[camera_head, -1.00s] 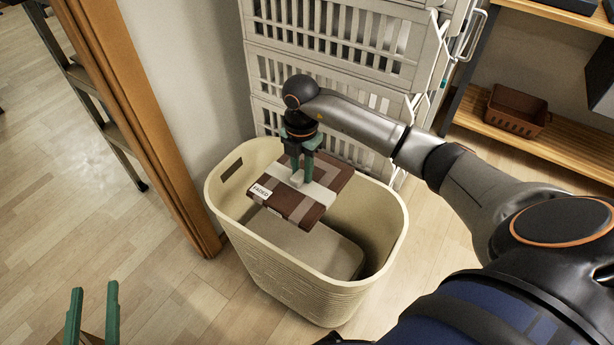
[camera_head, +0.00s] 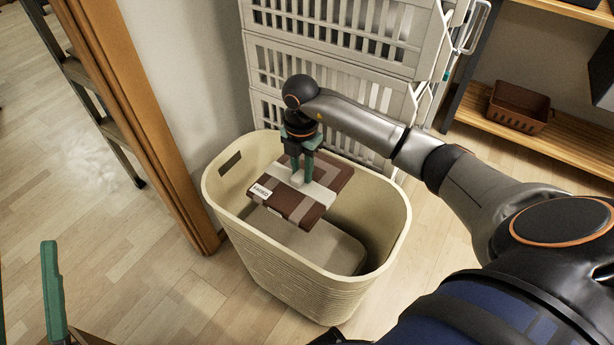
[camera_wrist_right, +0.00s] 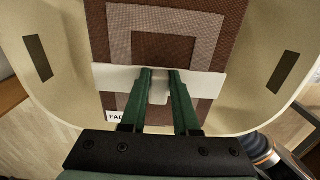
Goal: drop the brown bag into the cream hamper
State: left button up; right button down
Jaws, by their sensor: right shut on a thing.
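The brown bag (camera_head: 328,172) is a flat brown and beige piece with a squarish pattern, a pale band and a small white label. My right gripper (camera_head: 301,182) points down and is shut on a pale part at the middle of the bag. The bag hangs roughly level over the opening of the cream hamper (camera_head: 290,278), near its back left. In the right wrist view, the two green fingers (camera_wrist_right: 160,74) meet the pale band of the bag (camera_wrist_right: 118,50), with the hamper wall (camera_wrist_right: 60,75) around it. My left gripper (camera_head: 28,300) is open and empty at the lower left.
A beige-grey surface (camera_head: 322,248) shows inside the hamper below the bag. Stacked light grey crates (camera_head: 340,55) stand right behind the hamper. A wooden door frame (camera_head: 140,120) is on its left. A brown basket (camera_head: 518,106) sits on a wooden shelf at right.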

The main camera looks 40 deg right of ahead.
pick_arm(q)
jog(key=shift+s+d+r+m+h+b, duration=0.15)
jog(key=shift+s+r+m+h, duration=0.55)
jog(key=shift+r+h, duration=0.2)
jog(key=shift+s+d+r+m+h+b, duration=0.1)
jog(key=shift+s+r+m+h+b, duration=0.05)
jog(key=shift+s+r+m+h, duration=0.65)
pick_arm(e)
jog(key=shift+f, duration=0.4)
pick_arm(q)
jog(key=shift+w, duration=0.1)
pick_arm(e)
jog(key=c, duration=0.6)
grip_release()
jog(key=shift+r, duration=0.2)
notch_tip(320, 180, up, 6)
jog(key=shift+f+p, duration=0.1)
jog(key=shift+p, duration=0.9)
pick_arm(q)
jog(key=w+a+f+n+g+y, duration=0.1)
jog(key=w+f+n+g+y, duration=0.1)
jog(key=f, duration=0.6)
jog(key=w+f+n+g+y+p, duration=0.1)
jog(key=w+f+n+y, duration=0.3)
jog(key=f, duration=0.5)
jog(key=shift+w+a+n+g+y, duration=0.3)
jog(key=shift+n+g+y, duration=0.5)
jog(key=shift+y, duration=0.6)
pick_arm(e)
jog(key=shift+r, duration=3.15)
